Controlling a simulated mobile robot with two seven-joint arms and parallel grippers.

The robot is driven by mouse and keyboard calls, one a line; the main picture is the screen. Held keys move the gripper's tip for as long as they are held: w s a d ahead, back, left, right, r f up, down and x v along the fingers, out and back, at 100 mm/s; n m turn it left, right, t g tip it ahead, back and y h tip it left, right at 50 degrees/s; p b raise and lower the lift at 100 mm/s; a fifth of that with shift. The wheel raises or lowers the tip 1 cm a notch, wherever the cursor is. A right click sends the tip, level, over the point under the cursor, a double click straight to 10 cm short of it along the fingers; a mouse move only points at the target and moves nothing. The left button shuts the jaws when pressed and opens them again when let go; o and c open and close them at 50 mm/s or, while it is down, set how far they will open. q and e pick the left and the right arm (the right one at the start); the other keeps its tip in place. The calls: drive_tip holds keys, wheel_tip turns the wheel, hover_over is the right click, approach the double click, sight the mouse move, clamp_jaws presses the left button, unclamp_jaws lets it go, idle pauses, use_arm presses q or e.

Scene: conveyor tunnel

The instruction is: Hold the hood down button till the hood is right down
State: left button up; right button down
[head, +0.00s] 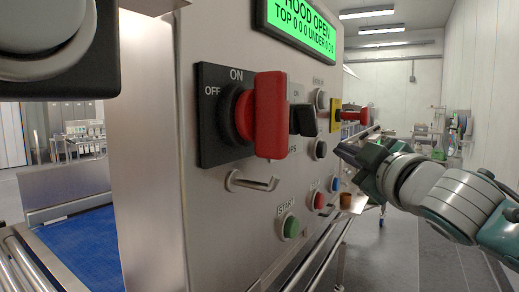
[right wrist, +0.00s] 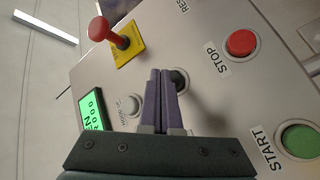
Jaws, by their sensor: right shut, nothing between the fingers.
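The control panel (head: 225,190) bears a green display (head: 298,25) reading HOOD OPEN, also partly visible in the right wrist view (right wrist: 91,112). A pale round button (head: 321,99) sits above a dark round button (head: 320,149). The pale one shows in the right wrist view (right wrist: 133,105) beside a HOOD label whose rest I cannot read. My right gripper (head: 342,150) is shut and empty. Its tips (right wrist: 160,73) point at the panel beside the dark button (right wrist: 180,80) and partly cover it. Contact is not clear. My left gripper is not in view.
A large red ON/OFF switch (head: 270,115) and a metal hook (head: 252,183) stick out from the panel. A red emergency knob (head: 355,115) is close above my right gripper. Green start (head: 291,227), red stop (head: 319,200) and blue (head: 335,184) buttons sit below.

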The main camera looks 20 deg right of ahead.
drive_tip(key=shift+w+a, duration=0.1)
drive_tip(key=shift+w+a, duration=0.15)
drive_tip(key=shift+w, duration=0.1)
